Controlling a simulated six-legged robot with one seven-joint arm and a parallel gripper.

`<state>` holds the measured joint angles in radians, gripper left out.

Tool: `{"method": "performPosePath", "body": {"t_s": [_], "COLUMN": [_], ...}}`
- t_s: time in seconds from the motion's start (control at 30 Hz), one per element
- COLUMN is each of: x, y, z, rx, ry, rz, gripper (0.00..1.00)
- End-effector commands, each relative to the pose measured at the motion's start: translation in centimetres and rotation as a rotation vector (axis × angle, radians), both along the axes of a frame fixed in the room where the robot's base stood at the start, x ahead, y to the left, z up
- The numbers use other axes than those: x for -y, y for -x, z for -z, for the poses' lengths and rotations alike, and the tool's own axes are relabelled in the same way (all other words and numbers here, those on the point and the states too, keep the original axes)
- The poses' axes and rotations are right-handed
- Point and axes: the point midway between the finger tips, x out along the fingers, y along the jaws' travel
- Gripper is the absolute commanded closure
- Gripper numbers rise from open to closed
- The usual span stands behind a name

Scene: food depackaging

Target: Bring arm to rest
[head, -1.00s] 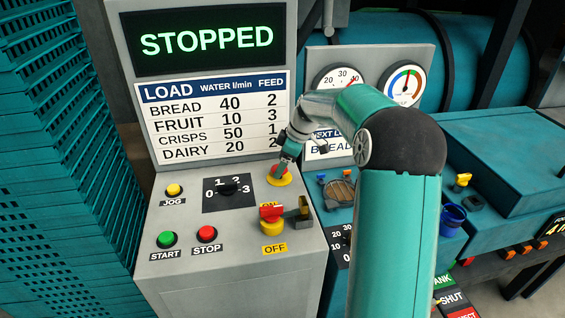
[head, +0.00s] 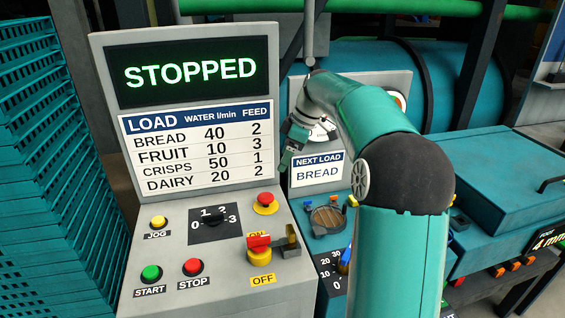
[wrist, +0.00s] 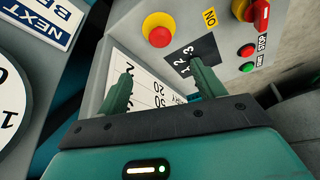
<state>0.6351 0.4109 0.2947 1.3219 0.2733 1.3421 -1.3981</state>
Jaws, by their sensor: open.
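My gripper (head: 287,160) hangs in the air in front of the right edge of the sign panel in the head view, above the red emergency button (head: 265,203). It touches nothing that I can see. In the wrist view my gripper (wrist: 162,88) has its two green fingers apart, with nothing between them. My arm reaches up from the lower right and bends at a black elbow. The red button on its yellow base also shows in the wrist view (wrist: 159,30), beyond the fingertips.
The control panel has a selector dial (head: 212,219), a green start button (head: 151,273), a red stop button (head: 193,267) and a red-handled switch (head: 259,248). The display (head: 190,72) reads STOPPED. Teal crates (head: 50,150) are stacked at left. A NEXT LOAD card (head: 317,170) reads BREAD.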

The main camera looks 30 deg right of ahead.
Motion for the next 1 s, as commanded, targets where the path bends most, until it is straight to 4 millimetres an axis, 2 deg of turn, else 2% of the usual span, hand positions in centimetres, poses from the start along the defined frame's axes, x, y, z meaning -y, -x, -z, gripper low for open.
{"method": "performPosePath", "body": {"t_s": [0.43, 0.57, 0.67, 0.77, 1.0], "x": [-0.1, -1.6, -3.9, -6.7, -11.9], "y": [0.0, 0.8, 2.4, 4.8, 11.8], "z": [0.0, -0.6, -1.5, -2.3, -3.3], "rx": [-0.001, -0.012, -0.028, -0.042, -0.033], "ry": [0.001, 0.019, 0.051, 0.086, 0.14], "rz": [0.001, 0.027, 0.087, 0.173, 0.403], "gripper": [0.32, 0.32, 0.32, 0.32, 0.32]}}
